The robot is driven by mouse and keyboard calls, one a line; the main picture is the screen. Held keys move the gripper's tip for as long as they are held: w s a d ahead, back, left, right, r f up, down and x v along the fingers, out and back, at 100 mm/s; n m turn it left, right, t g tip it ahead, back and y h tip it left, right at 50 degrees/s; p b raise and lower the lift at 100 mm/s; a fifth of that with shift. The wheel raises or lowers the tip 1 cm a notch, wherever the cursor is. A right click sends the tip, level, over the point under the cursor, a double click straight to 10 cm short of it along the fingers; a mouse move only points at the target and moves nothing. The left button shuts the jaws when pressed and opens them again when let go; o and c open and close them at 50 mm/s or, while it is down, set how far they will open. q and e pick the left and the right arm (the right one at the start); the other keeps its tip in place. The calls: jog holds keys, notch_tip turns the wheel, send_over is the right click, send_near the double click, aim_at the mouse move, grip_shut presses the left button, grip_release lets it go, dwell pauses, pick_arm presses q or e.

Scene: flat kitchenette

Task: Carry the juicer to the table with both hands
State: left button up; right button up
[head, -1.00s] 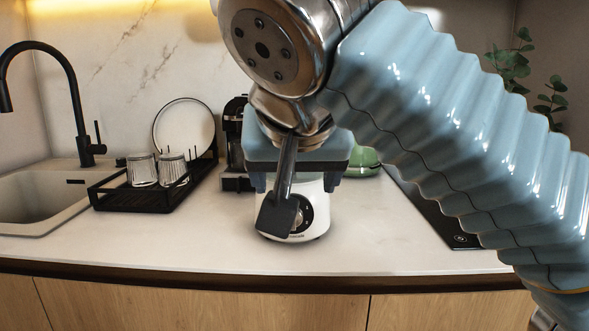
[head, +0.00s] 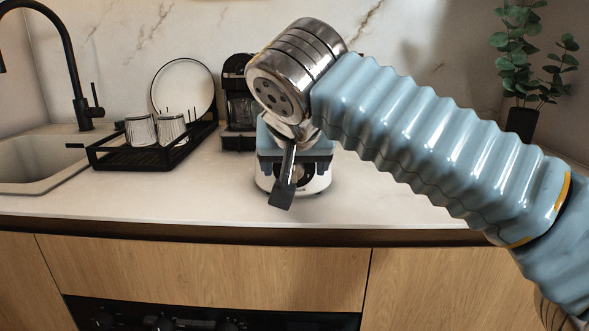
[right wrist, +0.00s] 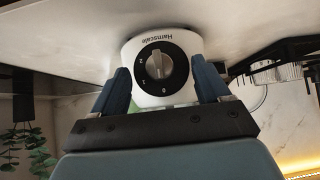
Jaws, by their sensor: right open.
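The juicer is a white rounded appliance with a black dial, standing on the counter; its lower part (head: 317,184) shows in the head view below my right gripper. My right gripper (head: 292,172) hides its upper part. In the right wrist view the white juicer body (right wrist: 190,45) with its dial lies between the two blue fingers of my right gripper (right wrist: 165,90). The fingers are open, one on each side of the body; whether they touch it is hard to tell. My left gripper is not in view. No table shows.
A black dish rack (head: 135,157) with two glasses and a plate stands left of the juicer. A black coffee machine (head: 238,105) is close behind it. A sink (head: 35,165) and black tap (head: 75,60) are further left. A potted plant (head: 522,120) stands at the right.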

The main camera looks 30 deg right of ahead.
jog(key=shift+w+d+f, duration=0.2)
jog(key=shift+w+f, duration=0.15)
jog(key=shift+f, duration=0.1)
grip_shut()
dwell(0.3)
dwell(0.9)
